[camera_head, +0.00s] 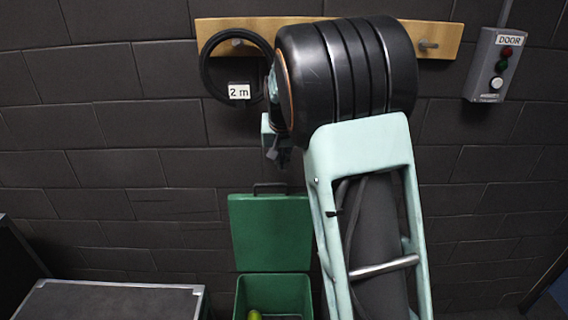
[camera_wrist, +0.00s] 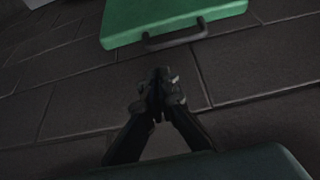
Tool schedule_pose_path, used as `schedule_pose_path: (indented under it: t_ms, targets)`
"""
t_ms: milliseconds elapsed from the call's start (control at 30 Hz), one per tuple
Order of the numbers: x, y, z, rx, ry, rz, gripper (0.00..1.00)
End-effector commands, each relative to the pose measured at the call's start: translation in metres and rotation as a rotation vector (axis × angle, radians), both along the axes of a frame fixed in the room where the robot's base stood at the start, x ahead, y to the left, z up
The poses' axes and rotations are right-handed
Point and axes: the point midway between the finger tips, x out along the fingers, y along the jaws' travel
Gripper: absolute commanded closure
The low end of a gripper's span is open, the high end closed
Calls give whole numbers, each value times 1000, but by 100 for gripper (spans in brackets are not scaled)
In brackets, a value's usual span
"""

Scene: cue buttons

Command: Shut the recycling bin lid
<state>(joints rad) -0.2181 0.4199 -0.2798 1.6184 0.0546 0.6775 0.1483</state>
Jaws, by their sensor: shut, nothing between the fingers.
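The green recycling bin (camera_head: 240,296) stands on the floor against the wall at the bottom middle of the head view. Its green lid (camera_head: 270,232) is open, tipped up nearly upright against the wall, with a dark handle (camera_head: 270,187) on its top edge. In the wrist view the lid (camera_wrist: 160,18) and its handle (camera_wrist: 176,37) show at the top. My gripper (camera_wrist: 160,78) is shut and empty, apart from the handle. In the head view, part of my gripper (camera_head: 278,155) shows dark above the handle; my arm hides some of it.
A yellow-green item (camera_head: 254,314) lies inside the bin. A dark metal-edged case (camera_head: 110,300) stands left of the bin. A wooden rail (camera_head: 440,38) with pegs holds a black cable coil (camera_head: 207,70) tagged "2 m".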

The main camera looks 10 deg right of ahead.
Motion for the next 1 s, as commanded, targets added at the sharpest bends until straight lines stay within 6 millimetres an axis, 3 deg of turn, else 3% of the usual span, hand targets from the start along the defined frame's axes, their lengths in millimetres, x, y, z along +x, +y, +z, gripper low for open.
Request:
schedule_pose_path:
  t_ms: [300,500,1000]
  targets:
    - [23,-6,-51,-1,4,-1,100]
    - [32,-7,-70,0,3,0,100]
    - [35,-8,-76,0,0,0,100]
